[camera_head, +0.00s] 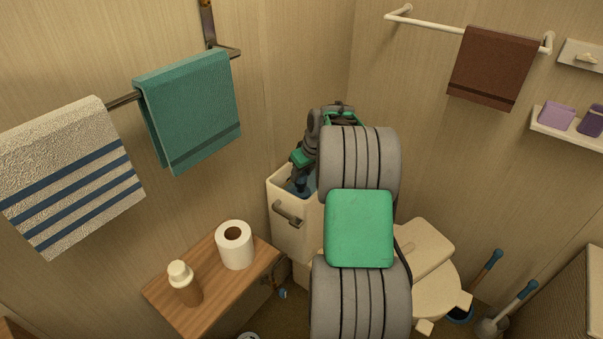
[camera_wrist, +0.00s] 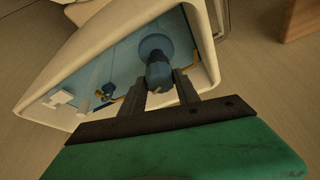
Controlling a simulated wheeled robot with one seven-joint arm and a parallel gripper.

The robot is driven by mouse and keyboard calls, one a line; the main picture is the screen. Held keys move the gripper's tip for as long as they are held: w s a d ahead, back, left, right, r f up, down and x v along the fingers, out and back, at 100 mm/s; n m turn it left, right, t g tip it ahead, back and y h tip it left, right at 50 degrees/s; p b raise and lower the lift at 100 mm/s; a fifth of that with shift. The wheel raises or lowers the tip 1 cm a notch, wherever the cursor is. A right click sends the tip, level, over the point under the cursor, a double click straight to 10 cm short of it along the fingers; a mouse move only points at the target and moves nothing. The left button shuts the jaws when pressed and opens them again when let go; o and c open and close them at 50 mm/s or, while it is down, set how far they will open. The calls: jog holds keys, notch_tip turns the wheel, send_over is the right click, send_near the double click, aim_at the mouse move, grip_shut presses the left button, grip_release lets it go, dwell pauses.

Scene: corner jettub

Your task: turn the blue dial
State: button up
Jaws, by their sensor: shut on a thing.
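The blue dial (camera_wrist: 157,67) is inside the open cream toilet tank (camera_wrist: 205,45), and my gripper (camera_wrist: 160,90) is shut on it. In the wrist view the two dark fingers stand on either side of the dial's narrower end, and its wider round part shows beyond them. In the head view my gripper (camera_head: 303,180) reaches down into the tank (camera_head: 290,225), where a bit of dark blue shows below it. My arm hides the right part of the tank in that view.
The tank has a grey flush handle (camera_head: 288,213). Brass and white fittings (camera_wrist: 104,92) lie inside it. A wooden shelf (camera_head: 215,300) with a toilet roll (camera_head: 234,250) and a bottle (camera_head: 186,285) stands to the left. The toilet seat (camera_head: 435,285) is to the right.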

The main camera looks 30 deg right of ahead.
grip_shut()
jog(key=shift+d+n, duration=0.1)
jog(key=shift+n, duration=0.5)
jog(key=shift+n+y, duration=0.3)
jog(key=shift+y, duration=0.1)
jog(key=o, duration=0.8)
grip_release()
jog(key=shift+r, duration=0.1)
jog(key=p+v, duration=0.1)
jog(key=v, duration=0.6)
jog(key=shift+s+r, duration=0.15)
jog(key=shift+r, duration=0.1)
